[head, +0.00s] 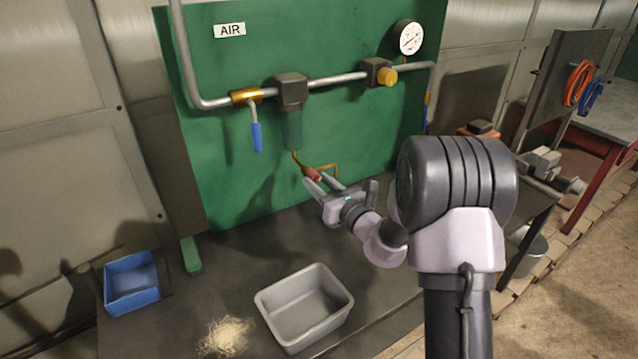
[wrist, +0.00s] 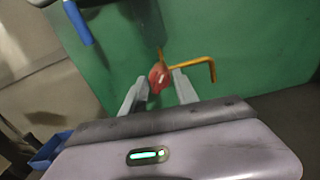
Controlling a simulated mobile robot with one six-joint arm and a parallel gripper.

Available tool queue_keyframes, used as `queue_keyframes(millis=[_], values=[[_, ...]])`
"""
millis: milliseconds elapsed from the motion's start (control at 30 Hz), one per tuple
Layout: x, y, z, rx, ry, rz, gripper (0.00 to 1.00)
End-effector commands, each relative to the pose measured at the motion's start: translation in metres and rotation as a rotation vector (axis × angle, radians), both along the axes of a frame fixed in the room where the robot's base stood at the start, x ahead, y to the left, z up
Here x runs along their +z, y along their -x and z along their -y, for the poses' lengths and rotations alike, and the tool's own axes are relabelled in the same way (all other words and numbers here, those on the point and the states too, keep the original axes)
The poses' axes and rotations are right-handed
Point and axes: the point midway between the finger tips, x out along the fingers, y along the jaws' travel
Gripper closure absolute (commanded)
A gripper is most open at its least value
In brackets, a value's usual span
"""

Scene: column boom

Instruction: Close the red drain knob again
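The red drain knob (head: 311,173) sits under the dark filter bowl (head: 292,130) on the green panel, with a bent brass tube (head: 331,166) beside it. In the wrist view the red knob (wrist: 158,77) shows between the ends of my two fingers, with the brass tube (wrist: 203,65) to its right. My gripper (head: 318,177) points at it from the lower right. In the wrist view my gripper (wrist: 160,79) is open, with small gaps seen beside the knob. I cannot tell whether a finger touches it or which way the knob is turned.
A blue-handled valve (head: 256,137) hangs left of the filter, and a gauge (head: 409,38) is upper right. On the bench stand a grey tray (head: 340,322) and a blue bin (head: 133,283), with a pile of shavings (head: 226,337) nearby.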

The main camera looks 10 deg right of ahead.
Motion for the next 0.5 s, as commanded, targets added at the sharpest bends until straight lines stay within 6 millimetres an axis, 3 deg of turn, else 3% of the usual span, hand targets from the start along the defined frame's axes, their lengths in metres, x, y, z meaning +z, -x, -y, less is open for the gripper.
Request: queue_keyframes(millis=[33,167,500], values=[[0.0000,0.0001,0.0000,0.000,0.000,0.000,0.76],[0.0000,0.0002,0.0001,0.000,0.000,0.000,1.00],[-0.0007,0.0002,0.0002,0.000,0.046,0.015,1.00]])
